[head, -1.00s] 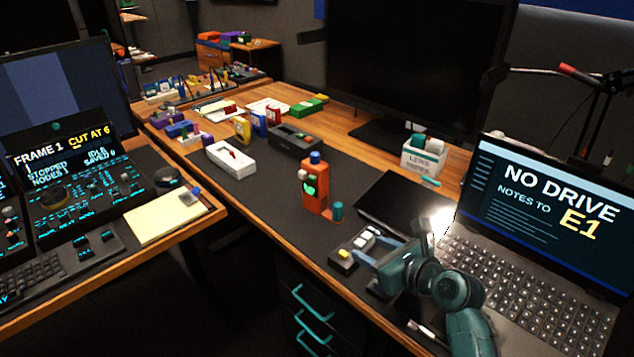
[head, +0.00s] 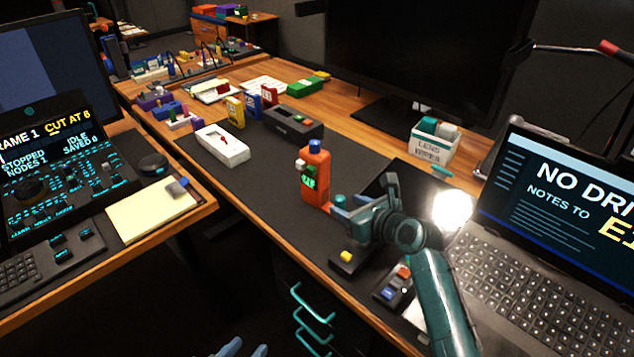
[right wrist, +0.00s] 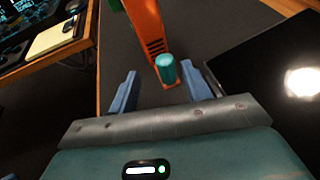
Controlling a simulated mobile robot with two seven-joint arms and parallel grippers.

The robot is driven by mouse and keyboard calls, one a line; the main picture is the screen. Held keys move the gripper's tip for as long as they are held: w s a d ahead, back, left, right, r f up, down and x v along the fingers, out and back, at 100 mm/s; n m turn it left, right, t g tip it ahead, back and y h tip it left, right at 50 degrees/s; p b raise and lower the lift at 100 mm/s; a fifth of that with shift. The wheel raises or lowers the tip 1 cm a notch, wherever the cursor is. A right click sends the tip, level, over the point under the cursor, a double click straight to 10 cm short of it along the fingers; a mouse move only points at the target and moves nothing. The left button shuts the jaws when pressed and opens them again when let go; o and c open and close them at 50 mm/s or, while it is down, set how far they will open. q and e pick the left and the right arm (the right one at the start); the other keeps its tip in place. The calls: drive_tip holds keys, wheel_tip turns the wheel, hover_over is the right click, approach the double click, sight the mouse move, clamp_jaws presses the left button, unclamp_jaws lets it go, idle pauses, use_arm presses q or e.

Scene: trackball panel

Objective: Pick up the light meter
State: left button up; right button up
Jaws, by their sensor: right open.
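An upright orange device (head: 315,178), which looks like the light meter, stands on the dark desk mat. It has a blue top, a pale knob on its side and a lit green display. In the right wrist view its orange side (right wrist: 146,28) is slotted, and a short teal cylinder (right wrist: 166,70) stands at its foot. My right gripper (head: 340,210) is open, just right of the device. In the wrist view its blue fingers (right wrist: 160,88) lie either side of the line to the cylinder, apparently just short of it. My left gripper (head: 246,348) shows only its blue fingertips, apart and empty.
A black tablet-like slab (head: 400,178) and a laptop (head: 530,280) lie to the right. A small button box (head: 393,287) is near the front edge. A white meter-like box (head: 222,145) and a dark box (head: 292,122) stand behind left. The mat left of the device is clear.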

sight(341, 197)
drive_tip(key=x, duration=0.2)
drive_tip(key=b+x, duration=0.1)
drive_tip(key=x, duration=0.1)
drive_tip(key=shift+w+d+f, duration=0.15)
drive_tip(key=shift+w+d, duration=0.1)
drive_tip(key=shift+w, duration=0.15)
drive_tip(key=shift+w+a, duration=0.2)
use_arm(q)
drive_tip(key=shift+a+r+t, duration=0.1)
drive_tip(key=shift+a+t, duration=0.1)
drive_tip(key=shift+t, duration=0.2)
use_arm(e)
drive_tip(key=c, duration=1)
wheel_tip(341, 197, up, 10)
drive_tip(key=shift+r+p, duration=0.1)
drive_tip(key=shift+p, duration=1.05)
use_arm(q)
drive_tip(key=shift+w+d+r+g, duration=0.2)
drive_tip(key=shift+r+g, duration=0.1)
drive_tip(key=shift+r, duration=0.05)
